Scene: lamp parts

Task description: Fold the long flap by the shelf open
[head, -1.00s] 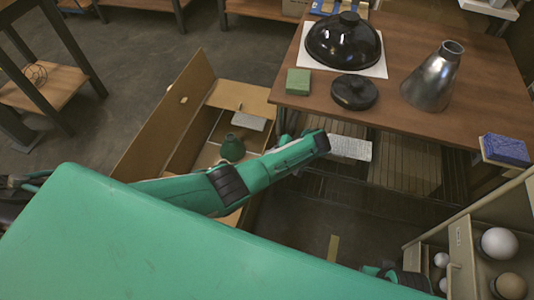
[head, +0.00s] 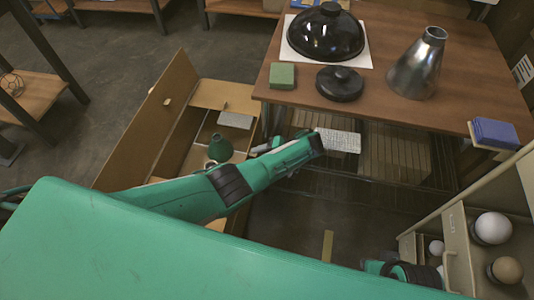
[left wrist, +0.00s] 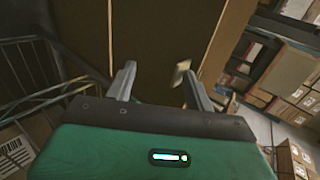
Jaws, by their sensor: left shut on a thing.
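An open cardboard box (head: 215,96) stands on the floor left of the wooden table. Its left long flap (head: 148,118) leans up and outward. The right long side, by the rack under the table, is mostly hidden behind my left arm. My left gripper (head: 262,148) is at that right side, partly hidden by its own forearm. In the left wrist view its fingers (left wrist: 158,82) sit either side of brown cardboard (left wrist: 150,35); it is shut on the flap there, though the contact is hard to see.
The box holds a green cone (head: 220,149) and a grey block (head: 235,120). The table (head: 385,110) carries a black dome (head: 325,38), a black disc (head: 340,84), a metal cone (head: 416,68) and a green block (head: 282,76). Cream shelving (head: 462,240) stands at right.

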